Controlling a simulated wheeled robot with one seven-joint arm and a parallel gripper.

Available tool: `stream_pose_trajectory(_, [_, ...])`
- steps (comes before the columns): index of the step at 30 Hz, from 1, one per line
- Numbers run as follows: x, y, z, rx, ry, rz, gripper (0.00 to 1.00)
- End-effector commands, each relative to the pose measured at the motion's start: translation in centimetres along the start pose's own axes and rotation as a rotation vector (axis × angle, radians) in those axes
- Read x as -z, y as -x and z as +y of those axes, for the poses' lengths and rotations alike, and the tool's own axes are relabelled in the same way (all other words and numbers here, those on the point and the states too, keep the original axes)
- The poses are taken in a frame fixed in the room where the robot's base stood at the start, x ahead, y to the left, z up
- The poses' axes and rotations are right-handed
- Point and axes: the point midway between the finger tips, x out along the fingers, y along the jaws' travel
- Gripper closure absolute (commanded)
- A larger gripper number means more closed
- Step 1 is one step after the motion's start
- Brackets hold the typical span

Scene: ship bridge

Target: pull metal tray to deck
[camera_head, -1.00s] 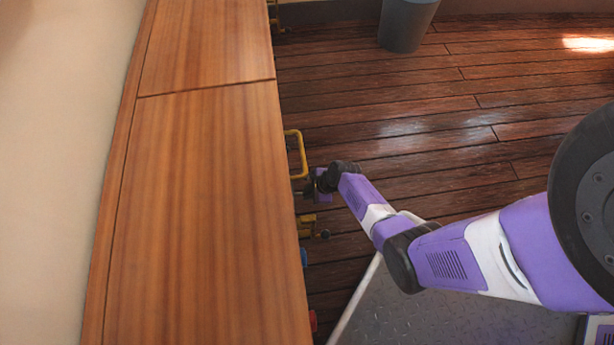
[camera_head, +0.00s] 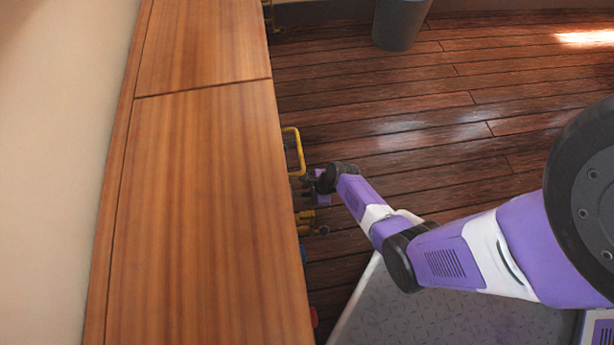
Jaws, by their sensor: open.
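The deck (camera_head: 400,120) is dark reddish planking. My gripper (camera_head: 306,186) is at the counter's right side, just below a yellow handle, apart from the tray's visible part. It is open; its fingertips are small and partly hidden, and I cannot tell whether they touch anything.
The wooden counter (camera_head: 200,210) fills the left, with yellow handles (camera_head: 294,150) and blue and red fittings along its side. A grey bin (camera_head: 401,22) stands at the top. The planks between are clear.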

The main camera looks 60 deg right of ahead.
Motion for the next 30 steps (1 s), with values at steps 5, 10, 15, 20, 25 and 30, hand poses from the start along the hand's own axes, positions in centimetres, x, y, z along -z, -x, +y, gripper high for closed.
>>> stream_pose_trajectory(5, [-0.1, 1.3, -0.1, 0.001, -0.001, 0.0, 0.56])
stream_pose_trajectory(10, [-0.2, 4.0, -0.1, 0.001, -0.001, 0.0, 0.56])
stream_pose_trajectory(15, [-0.2, 6.4, 0.0, 0.001, -0.001, 0.0, 0.56])
stream_pose_trajectory(20, [-0.1, 7.6, 0.0, 0.0, 0.0, 0.0, 0.56])
stream_pose_trajectory(25, [0.0, 7.8, 0.1, 0.0, 0.0, 0.0, 0.56])
stream_pose_trajectory(30, [0.0, 7.8, 0.1, 0.0, 0.0, 0.0, 0.56])
